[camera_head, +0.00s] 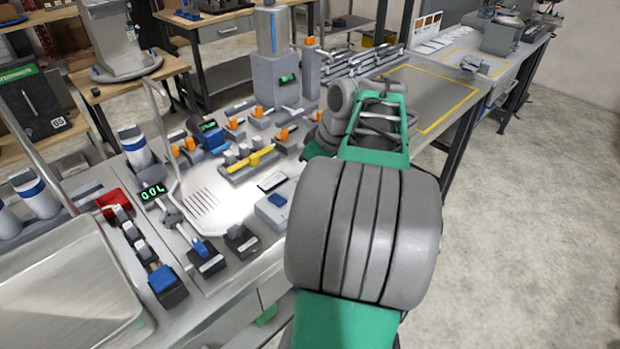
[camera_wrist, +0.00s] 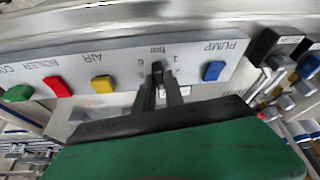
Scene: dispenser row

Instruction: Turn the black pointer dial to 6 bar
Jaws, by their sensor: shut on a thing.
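The black pointer dial (camera_wrist: 157,67) is on a grey panel (camera_wrist: 120,68) in the wrist view, under the printed word "bar". The panel's lettering appears upside down. Small scale figures stand around the dial, too small to read surely, and the fingers cover part of it. I cannot tell which figure the pointer marks. My gripper (camera_wrist: 161,86) is shut on the dial, with its two dark fingers at the dial's sides. In the head view my own arm hides the gripper and the dial.
On the same panel are a blue button (camera_wrist: 213,71) by "PUMP", a yellow one (camera_wrist: 102,84) by "AIR", a red one (camera_wrist: 58,86) and a green one (camera_wrist: 18,93). Black-handled levers (camera_wrist: 263,45) stand close at right. The workbench (camera_head: 225,205) is crowded with fittings.

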